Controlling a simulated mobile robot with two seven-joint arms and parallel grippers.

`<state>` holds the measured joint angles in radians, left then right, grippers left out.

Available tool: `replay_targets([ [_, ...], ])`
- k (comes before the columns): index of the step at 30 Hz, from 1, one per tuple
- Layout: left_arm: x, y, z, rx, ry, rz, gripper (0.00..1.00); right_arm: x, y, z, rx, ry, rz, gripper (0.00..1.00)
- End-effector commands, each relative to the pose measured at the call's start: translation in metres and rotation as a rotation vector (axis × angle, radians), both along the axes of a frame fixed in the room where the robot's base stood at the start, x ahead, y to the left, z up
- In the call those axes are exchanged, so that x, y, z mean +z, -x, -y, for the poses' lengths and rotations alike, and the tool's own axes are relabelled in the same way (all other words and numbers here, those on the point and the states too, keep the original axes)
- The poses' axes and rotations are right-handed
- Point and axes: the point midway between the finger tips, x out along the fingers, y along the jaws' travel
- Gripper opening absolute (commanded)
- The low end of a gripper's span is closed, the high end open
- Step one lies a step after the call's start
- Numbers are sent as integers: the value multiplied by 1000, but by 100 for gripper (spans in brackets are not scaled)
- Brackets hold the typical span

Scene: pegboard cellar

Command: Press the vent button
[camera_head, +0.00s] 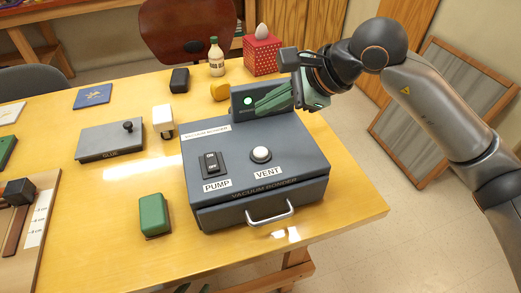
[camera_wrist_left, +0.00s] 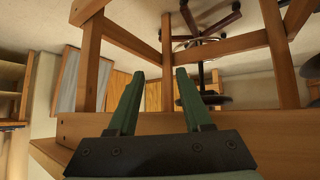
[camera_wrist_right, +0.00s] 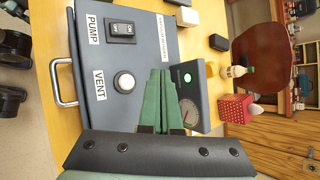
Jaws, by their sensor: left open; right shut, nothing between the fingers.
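The vent button (camera_head: 261,153) is a white round button in a dark ring, beside the VENT label on the grey vacuum bonder (camera_head: 300,160). It also shows in the right wrist view (camera_wrist_right: 125,82), left of the fingers. My right gripper (camera_head: 259,108) is shut and empty, above the back of the bonder and in front of its upright panel. Its fingertips (camera_wrist_right: 160,72) are apart from the button in the picture. My left gripper (camera_wrist_left: 157,72) is open and empty, low by the table's wooden frame; only its green tips show at the head view's bottom edge.
A black pump switch (camera_head: 211,165) sits left of the button. The upright panel (camera_head: 236,101) has a lit green light and a gauge. A metal handle (camera_head: 270,215) juts from the bonder's front. A green block (camera_head: 153,215) and a grey glue box (camera_head: 110,141) stand to the left.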

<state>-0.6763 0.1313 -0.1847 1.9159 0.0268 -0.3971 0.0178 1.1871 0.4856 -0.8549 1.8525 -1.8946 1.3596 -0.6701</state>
Motion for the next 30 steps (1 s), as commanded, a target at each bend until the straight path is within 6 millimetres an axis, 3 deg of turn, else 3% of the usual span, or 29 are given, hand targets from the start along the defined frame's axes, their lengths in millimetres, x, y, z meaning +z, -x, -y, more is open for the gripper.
replay_targets([
  [15, -29, -6, 20, -35, 24, -11, 50, -73, 0, 0, -1, 0, 1, 0],
  [30, -27, -13, 30, -60, 32, -6, 50, -81, 0, 0, 0, -1, -1, 0],
])
